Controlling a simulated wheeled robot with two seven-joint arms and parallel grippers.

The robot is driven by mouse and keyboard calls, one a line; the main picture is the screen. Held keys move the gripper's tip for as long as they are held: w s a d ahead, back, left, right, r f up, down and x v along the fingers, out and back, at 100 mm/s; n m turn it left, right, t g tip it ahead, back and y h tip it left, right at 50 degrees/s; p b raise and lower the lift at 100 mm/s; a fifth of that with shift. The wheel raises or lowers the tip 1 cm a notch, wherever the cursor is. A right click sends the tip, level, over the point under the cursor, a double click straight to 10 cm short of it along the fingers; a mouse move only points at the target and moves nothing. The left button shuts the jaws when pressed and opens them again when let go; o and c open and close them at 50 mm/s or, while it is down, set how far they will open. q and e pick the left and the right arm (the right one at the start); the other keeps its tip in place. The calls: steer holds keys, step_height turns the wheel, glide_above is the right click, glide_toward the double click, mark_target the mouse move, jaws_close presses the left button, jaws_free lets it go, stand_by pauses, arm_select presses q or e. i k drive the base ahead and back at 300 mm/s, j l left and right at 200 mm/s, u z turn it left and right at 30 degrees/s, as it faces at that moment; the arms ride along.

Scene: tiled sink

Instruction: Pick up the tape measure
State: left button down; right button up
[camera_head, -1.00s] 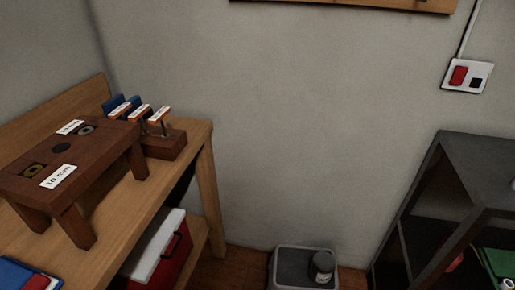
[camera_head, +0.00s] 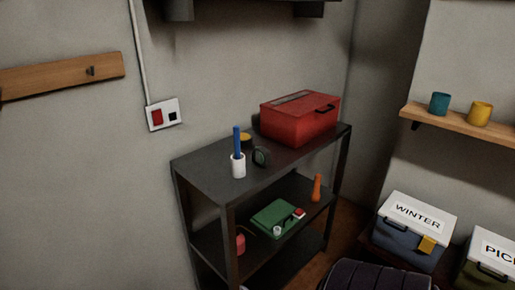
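I cannot tell for certain which thing is the tape measure. A small dark round thing with a grey-green face (camera_head: 261,157) stands on the top of the dark shelf unit (camera_head: 205,178). Behind it to the left is a small yellow-topped thing (camera_head: 244,139), partly hidden by a blue stick-like thing (camera_head: 237,141) in a white cup (camera_head: 238,167). Neither of my grippers is in view.
A red toolbox (camera_head: 300,120) stands at the shelf top's back right. The lower shelf holds a green case (camera_head: 274,218) and an orange thing (camera_head: 317,187). Labelled boxes, one reading WINTER (camera_head: 410,238), are at right. A dark ribbed thing (camera_head: 375,277) is at the bottom.

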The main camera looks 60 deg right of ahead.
mark_target(262, 156)
steer(key=z, duration=1.85)
